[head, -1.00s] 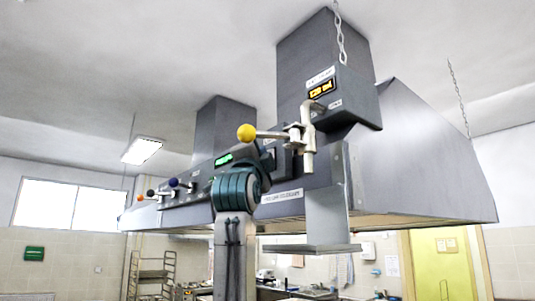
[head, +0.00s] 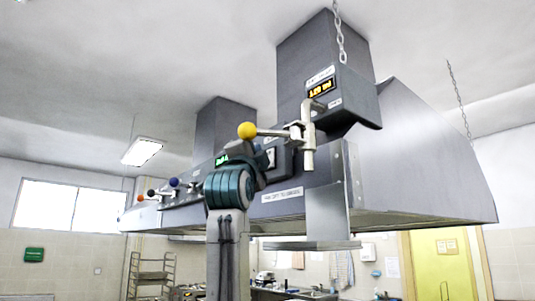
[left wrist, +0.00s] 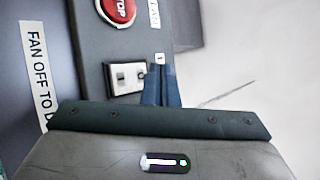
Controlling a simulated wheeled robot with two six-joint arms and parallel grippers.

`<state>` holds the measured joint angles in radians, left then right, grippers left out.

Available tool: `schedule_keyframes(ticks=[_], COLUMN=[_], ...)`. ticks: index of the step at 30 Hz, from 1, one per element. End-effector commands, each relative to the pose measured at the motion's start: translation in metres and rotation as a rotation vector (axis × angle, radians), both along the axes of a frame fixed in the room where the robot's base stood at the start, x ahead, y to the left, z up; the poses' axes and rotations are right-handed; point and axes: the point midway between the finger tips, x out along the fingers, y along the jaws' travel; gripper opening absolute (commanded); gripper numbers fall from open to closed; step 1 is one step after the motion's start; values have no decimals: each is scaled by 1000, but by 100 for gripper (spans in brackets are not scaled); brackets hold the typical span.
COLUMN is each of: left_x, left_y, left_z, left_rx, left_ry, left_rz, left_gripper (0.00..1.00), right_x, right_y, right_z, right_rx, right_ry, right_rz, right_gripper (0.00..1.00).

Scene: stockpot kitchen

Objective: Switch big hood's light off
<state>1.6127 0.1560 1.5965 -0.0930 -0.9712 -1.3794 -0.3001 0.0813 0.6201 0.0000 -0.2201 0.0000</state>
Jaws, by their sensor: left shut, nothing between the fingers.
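The big hood (head: 410,160) is a grey metal hood hanging at centre and right in the head view. In the head view my left gripper (head: 269,160) is at the hood's front panel, partly hidden by my wrist. My right gripper is out of view.
A lever with a yellow ball (head: 247,130) sticks out just above my left wrist. An amber display (head: 320,89) is on the duct box. More knobbed levers (head: 174,183) line the front to the left. A "FAN OFF" label (left wrist: 38,75) shows in the wrist view.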

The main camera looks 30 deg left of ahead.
Motion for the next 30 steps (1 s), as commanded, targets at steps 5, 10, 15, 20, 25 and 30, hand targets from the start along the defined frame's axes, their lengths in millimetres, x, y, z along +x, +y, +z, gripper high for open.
schedule_keyframes(ticks=[5,10,15,20,25,30], left_x=[-1,-14,-31,-42,-46,-46], left_y=[0,6,13,17,19,19], left_z=[-1,-4,-6,-7,-6,-6], left_rx=[0,0,0,0,0,1], left_ry=[0,-1,-2,0,0,0], left_rz=[0,0,1,0,0,-1], left_gripper=[0,0,0,0,0,0], right_x=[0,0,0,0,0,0], right_y=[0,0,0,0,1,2], right_z=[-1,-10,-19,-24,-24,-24], right_rx=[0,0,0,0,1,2], right_ry=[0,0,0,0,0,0], right_rz=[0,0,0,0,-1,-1], right_gripper=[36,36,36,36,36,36])
